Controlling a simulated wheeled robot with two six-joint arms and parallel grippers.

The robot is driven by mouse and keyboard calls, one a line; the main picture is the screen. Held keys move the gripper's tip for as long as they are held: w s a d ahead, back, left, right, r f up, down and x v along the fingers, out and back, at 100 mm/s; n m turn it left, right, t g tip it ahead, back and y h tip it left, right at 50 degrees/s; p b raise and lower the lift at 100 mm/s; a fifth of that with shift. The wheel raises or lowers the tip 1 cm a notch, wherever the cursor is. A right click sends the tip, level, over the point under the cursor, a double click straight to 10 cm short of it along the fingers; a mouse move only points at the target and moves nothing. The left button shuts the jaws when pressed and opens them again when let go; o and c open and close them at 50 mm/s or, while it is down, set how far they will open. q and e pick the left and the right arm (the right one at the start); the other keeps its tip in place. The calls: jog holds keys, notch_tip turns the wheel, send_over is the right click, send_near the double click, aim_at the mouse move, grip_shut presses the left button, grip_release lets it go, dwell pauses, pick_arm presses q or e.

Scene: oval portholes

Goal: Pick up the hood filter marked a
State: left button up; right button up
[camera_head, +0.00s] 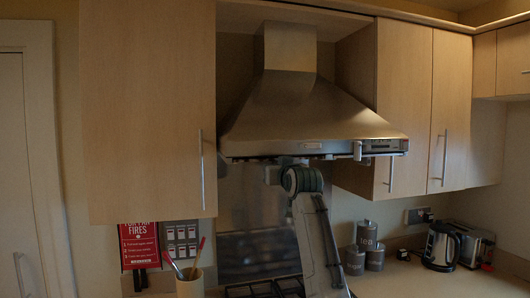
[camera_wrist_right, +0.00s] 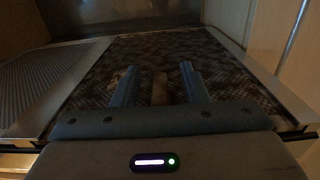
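The range hood (camera_head: 305,115) hangs between the wall cupboards in the head view. My right arm reaches up under its front edge, and the hood hides the gripper there. In the right wrist view, my right gripper (camera_wrist_right: 159,68) is open below the hood's underside, its two fingers apart. A dark brown, patterned mesh filter panel (camera_wrist_right: 215,55) spans the view behind the fingers. A small brownish tab (camera_wrist_right: 160,90) shows between the fingers, clear of both. A paler perforated filter panel (camera_wrist_right: 50,80) lies to the left. I see no readable letter on either panel. My left gripper is not in view.
Cupboards flank the hood, the left one (camera_head: 150,110) and the right one (camera_head: 405,100) with bar handles. Below are a utensil pot (camera_head: 190,286), canisters (camera_head: 367,235), a kettle (camera_head: 441,247) and a toaster (camera_head: 475,245). The counter's front right is clear.

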grip_shut()
jog(key=shift+w+r+p, duration=0.1)
jog(key=shift+r+p, duration=0.05)
jog(key=shift+p, duration=0.15)
